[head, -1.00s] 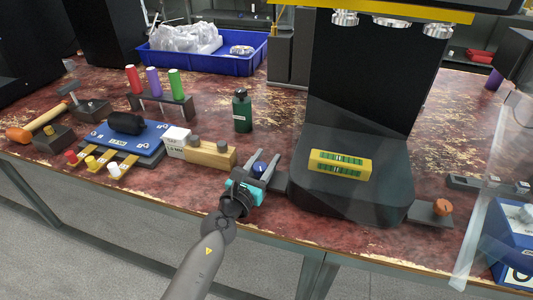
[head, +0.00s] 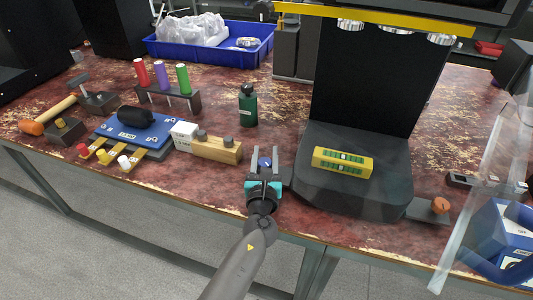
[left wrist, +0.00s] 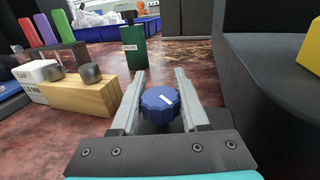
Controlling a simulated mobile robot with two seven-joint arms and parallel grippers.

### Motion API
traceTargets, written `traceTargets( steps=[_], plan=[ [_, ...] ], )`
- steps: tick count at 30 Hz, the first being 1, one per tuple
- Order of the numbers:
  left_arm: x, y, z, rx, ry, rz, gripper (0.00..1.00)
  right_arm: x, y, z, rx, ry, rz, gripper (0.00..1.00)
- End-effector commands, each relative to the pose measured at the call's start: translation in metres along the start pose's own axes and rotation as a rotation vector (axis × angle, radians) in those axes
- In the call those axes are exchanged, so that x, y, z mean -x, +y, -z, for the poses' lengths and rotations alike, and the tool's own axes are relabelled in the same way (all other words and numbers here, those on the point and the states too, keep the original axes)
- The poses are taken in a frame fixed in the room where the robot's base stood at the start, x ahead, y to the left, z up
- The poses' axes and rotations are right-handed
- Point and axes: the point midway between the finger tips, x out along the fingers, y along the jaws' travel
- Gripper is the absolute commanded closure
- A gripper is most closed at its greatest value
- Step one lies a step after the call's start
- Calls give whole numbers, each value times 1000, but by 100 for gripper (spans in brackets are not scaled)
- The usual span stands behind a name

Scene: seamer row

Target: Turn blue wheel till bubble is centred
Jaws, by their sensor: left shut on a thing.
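The blue wheel (left wrist: 160,104), a ribbed knob with a white mark on top, sits between the fingers of my left gripper (left wrist: 158,100). The gripper is shut on it from both sides. In the head view the wheel (head: 265,162) shows small between the fingertips of the gripper (head: 265,160), beside the left of the black machine base. A yellow level (head: 343,162) with green vials lies on top of that base (head: 370,195). A pale bubble shows near the middle of the vials, but its exact offset is too small to tell. My right gripper is out of view.
A green bottle (head: 248,105) stands behind the gripper. A wooden block with grey knobs (head: 216,147) is to its left. An orange knob (head: 440,205) is at the base's right side. A clear panel (head: 480,180) stands far right.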

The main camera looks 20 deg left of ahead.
Motion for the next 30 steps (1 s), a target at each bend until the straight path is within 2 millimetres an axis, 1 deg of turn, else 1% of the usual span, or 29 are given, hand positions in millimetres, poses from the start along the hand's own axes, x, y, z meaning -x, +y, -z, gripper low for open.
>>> traceTargets(
  steps=[14,15,21,22,30],
  plan=[
    [0,0,1,1,3,-12,100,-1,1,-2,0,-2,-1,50],
    [0,0,1,1,3,-12,51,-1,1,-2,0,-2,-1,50],
    [0,0,1,1,1,-11,28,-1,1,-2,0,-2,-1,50],
    [0,0,1,1,1,-11,26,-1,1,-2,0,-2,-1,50],
    [1,0,0,0,0,-11,26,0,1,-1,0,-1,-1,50]
  ],
)
